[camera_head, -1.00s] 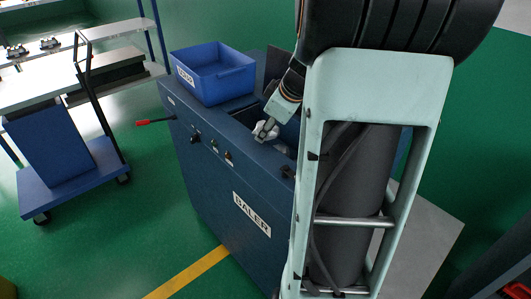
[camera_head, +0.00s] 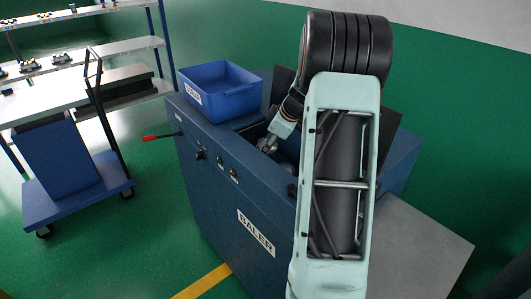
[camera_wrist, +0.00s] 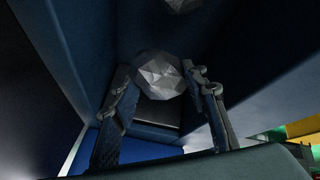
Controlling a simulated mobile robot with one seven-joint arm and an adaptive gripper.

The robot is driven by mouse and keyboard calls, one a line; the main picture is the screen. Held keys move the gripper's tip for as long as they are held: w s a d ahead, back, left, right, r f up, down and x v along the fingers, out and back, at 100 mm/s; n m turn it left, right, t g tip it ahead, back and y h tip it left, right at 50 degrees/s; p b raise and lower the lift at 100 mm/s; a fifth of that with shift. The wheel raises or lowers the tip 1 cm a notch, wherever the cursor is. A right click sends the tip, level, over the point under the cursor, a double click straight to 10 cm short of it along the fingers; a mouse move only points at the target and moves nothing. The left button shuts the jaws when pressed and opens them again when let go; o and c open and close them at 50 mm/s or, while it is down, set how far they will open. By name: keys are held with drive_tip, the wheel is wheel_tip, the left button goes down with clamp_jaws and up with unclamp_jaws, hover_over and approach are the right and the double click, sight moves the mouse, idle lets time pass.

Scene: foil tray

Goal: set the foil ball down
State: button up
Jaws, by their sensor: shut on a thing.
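The foil ball (camera_wrist: 160,78) is a silvery faceted lump between the two fingers of my gripper (camera_wrist: 163,88) in the wrist view. My gripper is shut on it. In the head view my gripper (camera_head: 265,146) points down into the open top of the blue baler (camera_head: 215,205). There the ball is mostly hidden by the fingers and the baler's front edge. A second grey faceted lump (camera_wrist: 183,4) is cut off at the top of the wrist view. I cannot tell whether the held ball touches anything below it.
A blue bin (camera_head: 228,103) stands on the baler's top, left of the opening. Dark chamber walls (camera_wrist: 50,45) are close around my gripper. A red-tipped lever (camera_head: 152,138) sticks out from the baler's left side. A blue trolley (camera_head: 75,195) stands further left on green floor.

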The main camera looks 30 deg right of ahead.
drive_tip(key=shift+w+x, duration=0.25)
drive_tip(key=shift+x, duration=1.15)
drive_tip(key=shift+d+f, duration=0.1)
drive_tip(key=shift+f, duration=1.3)
drive_tip(key=shift+f, duration=0.2)
drive_tip(key=o, duration=1.3)
drive_tip(key=shift+r, duration=0.1)
drive_tip(key=shift+c, duration=0.2)
drive_tip(key=shift+r, duration=0.3)
drive_tip(key=a+v, duration=0.1)
drive_tip(key=v, duration=1)
drive_tip(key=shift+s+d+r, duration=0.2)
drive_tip(key=shift+s+d, duration=0.1)
drive_tip(key=shift+d, duration=0.2)
